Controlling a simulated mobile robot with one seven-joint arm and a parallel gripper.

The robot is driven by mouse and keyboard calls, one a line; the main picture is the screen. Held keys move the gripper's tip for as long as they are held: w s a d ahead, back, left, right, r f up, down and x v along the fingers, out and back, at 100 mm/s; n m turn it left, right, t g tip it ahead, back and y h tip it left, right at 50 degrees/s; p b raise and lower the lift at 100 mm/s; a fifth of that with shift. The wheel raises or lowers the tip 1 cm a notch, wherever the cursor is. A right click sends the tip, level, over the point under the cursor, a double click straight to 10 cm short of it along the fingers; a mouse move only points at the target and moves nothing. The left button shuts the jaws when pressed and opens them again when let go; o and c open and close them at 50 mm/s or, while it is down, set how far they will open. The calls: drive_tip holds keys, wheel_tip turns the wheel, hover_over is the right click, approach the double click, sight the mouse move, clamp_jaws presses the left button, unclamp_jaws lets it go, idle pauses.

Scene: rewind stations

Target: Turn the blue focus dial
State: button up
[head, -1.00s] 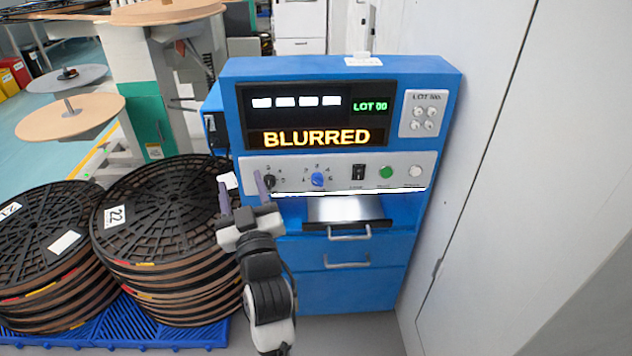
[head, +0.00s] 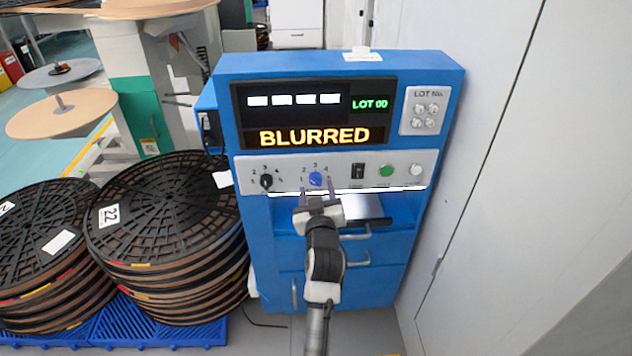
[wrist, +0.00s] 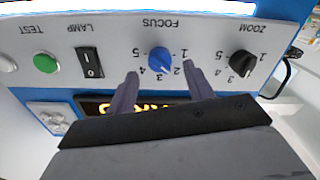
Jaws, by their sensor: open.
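The blue focus dial (head: 315,179) sits on the grey control strip of the blue machine, with numbers around it. It also shows in the wrist view (wrist: 160,60), between and beyond my fingertips, with the label FOCUS above it. My gripper (head: 317,190) is open and empty, just in front of the dial. In the wrist view its two fingers (wrist: 163,82) stand on either side of the dial's line, and I cannot tell whether they touch it. The display (head: 315,137) reads BLURRED in orange.
The black zoom dial (head: 266,182) is left of the focus dial. The black lamp switch (head: 358,172) and green button (head: 386,170) are to its right. A drawer handle (head: 357,234) is below. Stacked reels (head: 165,235) stand left; a pale wall (head: 495,180) is right.

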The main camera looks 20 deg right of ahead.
sight(316, 183)
drive_tip(key=shift+x, duration=1.5)
drive_tip(key=shift+c, duration=0.3)
drive_tip(key=c, duration=0.9)
